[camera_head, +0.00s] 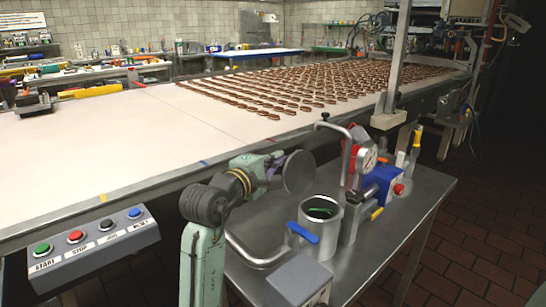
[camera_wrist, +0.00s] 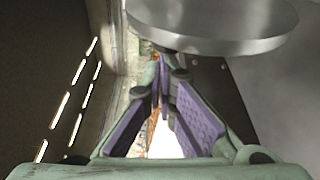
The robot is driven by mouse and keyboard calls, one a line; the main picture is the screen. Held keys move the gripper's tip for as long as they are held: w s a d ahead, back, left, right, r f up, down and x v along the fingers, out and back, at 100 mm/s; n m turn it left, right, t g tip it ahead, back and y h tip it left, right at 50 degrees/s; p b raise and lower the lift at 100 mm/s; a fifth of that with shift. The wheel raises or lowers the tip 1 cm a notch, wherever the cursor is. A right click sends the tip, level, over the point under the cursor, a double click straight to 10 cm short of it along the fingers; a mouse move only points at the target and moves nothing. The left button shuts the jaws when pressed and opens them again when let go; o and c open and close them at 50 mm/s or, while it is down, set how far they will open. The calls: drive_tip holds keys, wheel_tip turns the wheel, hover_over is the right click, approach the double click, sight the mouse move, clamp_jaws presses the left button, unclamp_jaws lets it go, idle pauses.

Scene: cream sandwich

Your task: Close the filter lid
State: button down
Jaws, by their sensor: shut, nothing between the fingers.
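The filter housing is an open steel cylinder (camera_head: 320,228) on the steel side table, with something green inside it. The round grey lid (camera_head: 299,172) stands raised and steeply tilted above and to the left of the cylinder's mouth, which is uncovered. My gripper (camera_head: 276,158) is at the lid's left side; its fingertips are partly hard to make out there, and I cannot tell whether they touch the lid. In the wrist view the lid (camera_wrist: 215,22) fills the upper right, and my gripper (camera_wrist: 160,72) has its purple-padded fingers drawn together at the tips, empty.
A blue-handled valve (camera_head: 303,232) and a bent pipe sit left of the cylinder. A pressure gauge (camera_head: 369,160), blue pump (camera_head: 381,183) and tall pipe stand close on its right. The conveyor (camera_head: 150,125) runs behind; a button box (camera_head: 95,240) is at left.

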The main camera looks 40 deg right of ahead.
sight(289, 160)
drive_tip(key=shift+s+r, duration=0.1)
drive_tip(key=s+m, duration=0.1)
drive_tip(key=m, duration=0.1)
drive_tip(key=s+r+m+h+b, duration=0.1)
drive_tip(key=s+m, duration=0.1)
drive_tip(key=s+r+m+b, duration=0.1)
drive_tip(key=s+m, duration=0.1)
drive_tip(key=shift+d+h, duration=0.2)
drive_tip(key=shift+h, duration=0.2)
drive_tip(key=s+m+b, duration=0.2)
drive_tip(key=m, duration=0.1)
drive_tip(key=shift+s+d+h, duration=0.1)
drive_tip(key=shift+s+h, duration=0.1)
drive_tip(key=shift+h, duration=0.2)
drive_tip(key=shift+s+d+f+m+g+h+b, duration=0.15)
drive_tip(key=shift+s+m+b, duration=0.35)
drive_tip(key=shift+s+m, duration=0.25)
drive_tip(key=shift+s+f+m+g+h+b, duration=0.2)
drive_tip(key=shift+s+m+b, duration=0.25)
drive_tip(key=shift+s+m, duration=0.35)
drive_tip(key=shift+s+d+f+m+g+h+b, duration=0.15)
drive_tip(key=shift+s+m+b, duration=0.35)
drive_tip(key=shift+s+m, duration=0.25)
drive_tip(key=shift+a, duration=0.1)
